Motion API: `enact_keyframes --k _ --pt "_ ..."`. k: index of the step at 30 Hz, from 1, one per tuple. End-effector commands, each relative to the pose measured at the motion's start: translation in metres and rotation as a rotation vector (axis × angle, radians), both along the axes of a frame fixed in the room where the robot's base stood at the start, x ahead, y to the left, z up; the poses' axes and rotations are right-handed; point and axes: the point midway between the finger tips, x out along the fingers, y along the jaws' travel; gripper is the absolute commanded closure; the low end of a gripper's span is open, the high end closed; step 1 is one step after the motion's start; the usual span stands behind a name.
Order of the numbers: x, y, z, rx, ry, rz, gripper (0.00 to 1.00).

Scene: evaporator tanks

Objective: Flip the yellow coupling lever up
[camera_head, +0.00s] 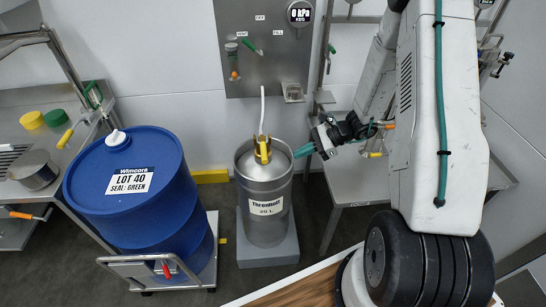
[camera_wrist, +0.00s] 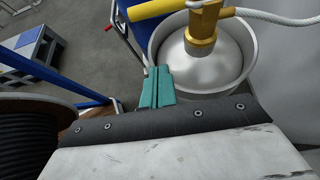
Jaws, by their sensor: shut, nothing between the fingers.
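The silver keg (camera_head: 264,205) stands upright on a grey block, with a brass coupling (camera_head: 257,143) on its domed top. The yellow coupling lever (camera_head: 264,153) hangs on the coupling's front side in the head view. In the wrist view the yellow lever (camera_wrist: 157,9) sticks out to the left from the brass coupling (camera_wrist: 204,22), at the top edge. My gripper (camera_head: 300,152) comes in from the right with its teal fingers by the keg's rim, apart from the lever. In the wrist view my gripper (camera_wrist: 158,86) is shut and empty, just outside the rim.
A blue drum (camera_head: 125,215) on a cart stands left of the keg. A white hose (camera_head: 262,110) rises from the coupling toward the wall panel (camera_head: 265,70). A steel table (camera_head: 365,180) is behind my arm; a bench with yellow and green lids (camera_head: 56,117) is far left.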

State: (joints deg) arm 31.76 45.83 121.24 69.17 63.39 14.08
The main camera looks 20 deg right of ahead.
Motion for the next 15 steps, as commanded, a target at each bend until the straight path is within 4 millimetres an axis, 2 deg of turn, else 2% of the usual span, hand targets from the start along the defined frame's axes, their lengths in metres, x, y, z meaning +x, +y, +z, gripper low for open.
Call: enact_keyframes --k 8,15 --pt "0.001 0.005 -0.003 0.0 0.0 0.004 1.0" --pt "0.01 0.039 -0.023 0.001 0.002 0.008 1.0"
